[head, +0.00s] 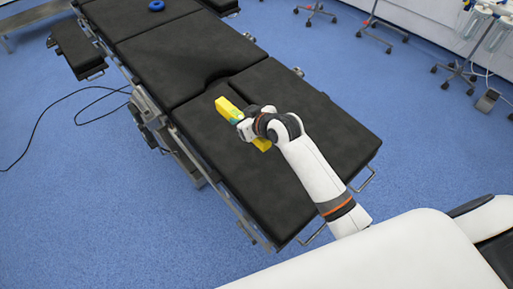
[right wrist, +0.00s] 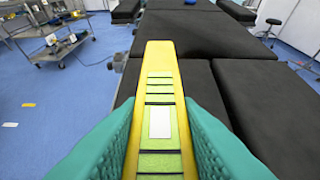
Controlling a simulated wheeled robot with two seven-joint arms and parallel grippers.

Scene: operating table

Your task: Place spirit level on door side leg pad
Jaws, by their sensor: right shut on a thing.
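The yellow spirit level (head: 227,106) is in my right gripper (head: 243,124) over the leg end of the black operating table. My right gripper is shut on it, and its teal fingers clasp both sides in the right wrist view (right wrist: 158,130). The level, with green and white marks on its upper face, points away from me there (right wrist: 160,55). In the head view it is over the left leg pad (head: 208,135), near the slit. The right leg pad (head: 325,125) is bare. I cannot tell whether the level touches the pad. My left gripper is not in view.
A blue ring (head: 156,6) lies on the table's far section. Metal rails (head: 225,205) run along the left edge. A black arm board (head: 77,48) sticks out at the left. Wheeled stands (head: 460,70) are at the right. Trolleys (right wrist: 55,50) show left in the wrist view.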

